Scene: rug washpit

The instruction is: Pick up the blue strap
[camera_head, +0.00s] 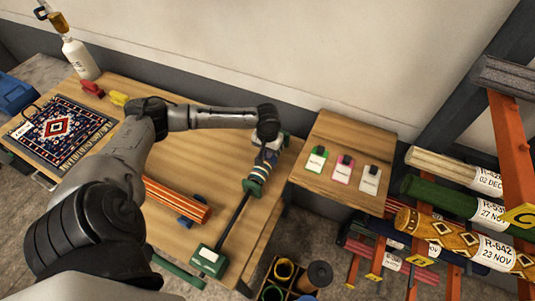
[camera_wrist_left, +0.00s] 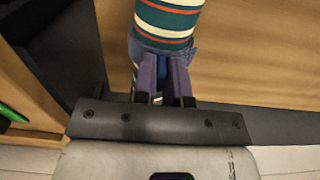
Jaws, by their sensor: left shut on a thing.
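My left gripper (camera_head: 268,137) is over the far end of a striped rolled rug (camera_head: 263,168) on the wooden table. The roll has teal, white and red bands. In the left wrist view the fingers (camera_wrist_left: 164,68) are close together at the striped roll (camera_wrist_left: 168,20), shut on a blue strap (camera_wrist_left: 163,76) beside it. Most of the strap is hidden by the fingers. My right gripper is not seen.
An orange striped roll (camera_head: 175,198) and a patterned rug (camera_head: 62,130) lie on the table. A side table (camera_head: 343,155) holds several tags. Racked rolls (camera_head: 440,200) stand at right.

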